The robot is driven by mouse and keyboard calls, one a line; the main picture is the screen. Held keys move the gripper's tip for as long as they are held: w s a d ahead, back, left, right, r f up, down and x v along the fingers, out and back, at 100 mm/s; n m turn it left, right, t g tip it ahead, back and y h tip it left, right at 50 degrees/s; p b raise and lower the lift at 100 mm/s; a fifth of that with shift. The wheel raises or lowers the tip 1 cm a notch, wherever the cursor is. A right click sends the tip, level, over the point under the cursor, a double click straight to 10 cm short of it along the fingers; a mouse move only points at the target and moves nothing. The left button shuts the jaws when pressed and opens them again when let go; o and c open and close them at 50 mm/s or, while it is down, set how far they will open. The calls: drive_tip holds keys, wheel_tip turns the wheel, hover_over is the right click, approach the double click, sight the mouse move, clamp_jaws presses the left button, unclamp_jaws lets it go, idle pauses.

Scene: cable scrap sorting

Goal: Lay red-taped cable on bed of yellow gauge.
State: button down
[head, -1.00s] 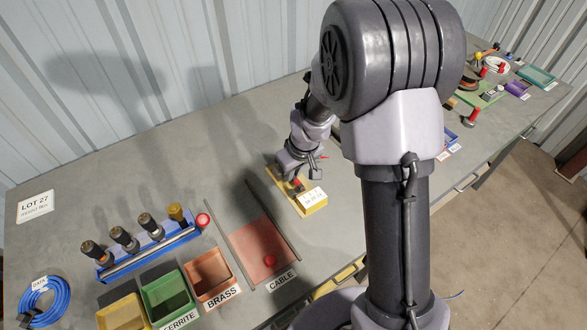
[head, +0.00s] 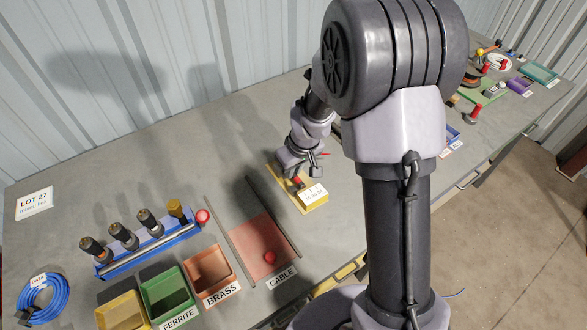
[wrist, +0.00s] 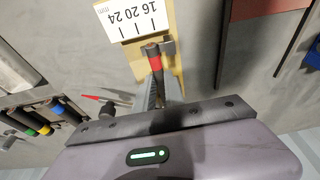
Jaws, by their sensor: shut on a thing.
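The yellow gauge (head: 284,190) lies on the bench with a white scale plate at its near end. In the wrist view its yellow bed (wrist: 175,25) and the plate marked 16 20 24 mm (wrist: 130,20) show below my gripper. The red-taped cable is a short dark piece with a red band (wrist: 155,62). It lies over the gauge bed beside the scale plate; I cannot tell whether it touches the bed. My gripper (wrist: 160,92) is shut on this cable, and the fingers hide part of it. In the head view my gripper (head: 293,170) is low over the gauge.
Brass (head: 210,268) and ferrite (head: 165,292) bins and a blue rack (head: 150,250) stand further left. Bare bench lies behind the gauge.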

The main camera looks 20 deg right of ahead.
drive_tip(key=shift+f+b, duration=0.65)
drive_tip(key=shift+b, duration=0.15)
drive_tip(key=c, duration=1.3)
unclamp_jaws()
drive_tip(key=shift+c, duration=0.2)
wheel_tip(320, 180, up, 7)
drive_tip(key=p, duration=0.5)
drive_tip(key=shift+r, duration=0.2)
drive_tip(key=shift+f, duration=0.15)
